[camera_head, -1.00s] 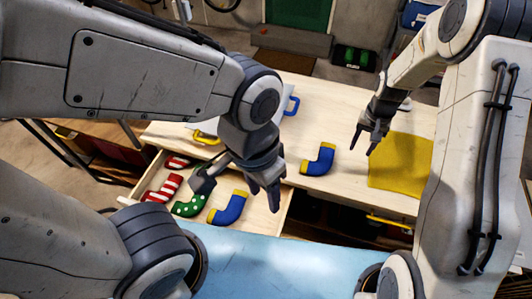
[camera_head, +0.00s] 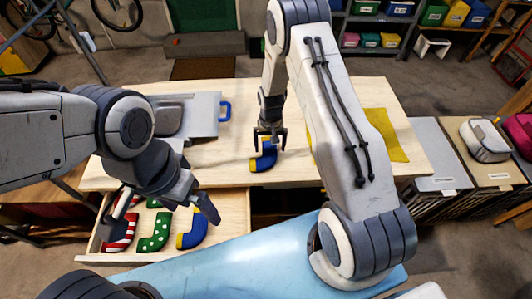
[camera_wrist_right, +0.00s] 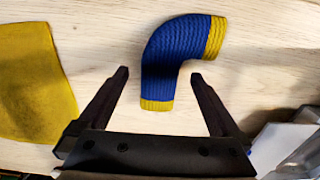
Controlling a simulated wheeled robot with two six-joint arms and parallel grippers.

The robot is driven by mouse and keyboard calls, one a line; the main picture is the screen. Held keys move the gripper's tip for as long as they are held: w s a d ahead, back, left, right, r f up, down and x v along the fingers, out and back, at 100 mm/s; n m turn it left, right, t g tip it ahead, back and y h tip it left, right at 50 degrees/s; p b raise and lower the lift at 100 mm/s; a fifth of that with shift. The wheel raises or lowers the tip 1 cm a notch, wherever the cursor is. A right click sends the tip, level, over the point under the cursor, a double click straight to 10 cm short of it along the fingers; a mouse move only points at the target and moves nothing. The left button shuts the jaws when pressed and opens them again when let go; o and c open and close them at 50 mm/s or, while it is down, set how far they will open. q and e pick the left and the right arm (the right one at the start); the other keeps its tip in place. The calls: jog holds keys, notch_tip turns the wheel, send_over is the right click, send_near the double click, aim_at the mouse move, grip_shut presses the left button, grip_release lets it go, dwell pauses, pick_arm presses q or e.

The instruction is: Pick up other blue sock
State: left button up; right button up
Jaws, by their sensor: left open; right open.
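A blue sock with yellow ends (camera_head: 264,160) lies bent on the wooden table. My right gripper (camera_head: 269,139) is open directly over it, partly covering it. In the right wrist view the blue sock (camera_wrist_right: 172,55) lies ahead of the open fingers (camera_wrist_right: 160,76), its lower yellow end near the gap between the tips; nothing is held. Another blue sock with yellow trim (camera_head: 193,233) lies in the open drawer. My left gripper (camera_head: 162,207) is open and empty above the drawer, partly hiding the socks there.
The open drawer (camera_head: 236,215) also holds a green dotted sock (camera_head: 155,232) and red-striped socks (camera_head: 119,236). A yellow cloth (camera_head: 388,135) lies on the table right of the sock, partly behind my right arm. A grey board with a blue handle (camera_head: 205,115) lies to the left.

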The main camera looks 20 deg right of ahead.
jog(key=shift+f, duration=1.25)
jog(key=c, duration=1.4)
jog(key=shift+r, duration=0.2)
